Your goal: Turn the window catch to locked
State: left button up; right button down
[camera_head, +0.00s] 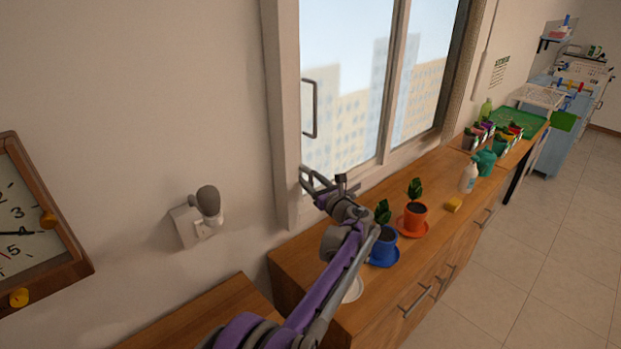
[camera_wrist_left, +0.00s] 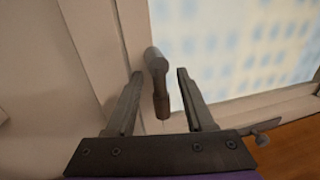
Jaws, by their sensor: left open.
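The window catch (camera_wrist_left: 156,66) shows in the left wrist view as a dark grey lever with a brownish end, on the light window frame (camera_wrist_left: 92,50). Its brown end points down the picture, toward my gripper. My left gripper (camera_wrist_left: 159,76) is open, with one finger on each side of the lever; I see gaps on both sides. In the head view my left gripper (camera_head: 313,181) is at the lower left of the window, and I cannot make out the catch there. My right gripper is not in view.
A D-shaped handle (camera_head: 315,108) is on the sash above my gripper. On the wooden counter (camera_head: 317,247) below stand a blue pot (camera_head: 385,245), an orange pot (camera_head: 413,217), a yellow sponge (camera_head: 454,205) and a spray bottle (camera_head: 468,178). A wall clock (camera_head: 25,220) hangs at left.

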pick_arm(q)
grip_shut()
dwell(0.3)
dwell(1.2)
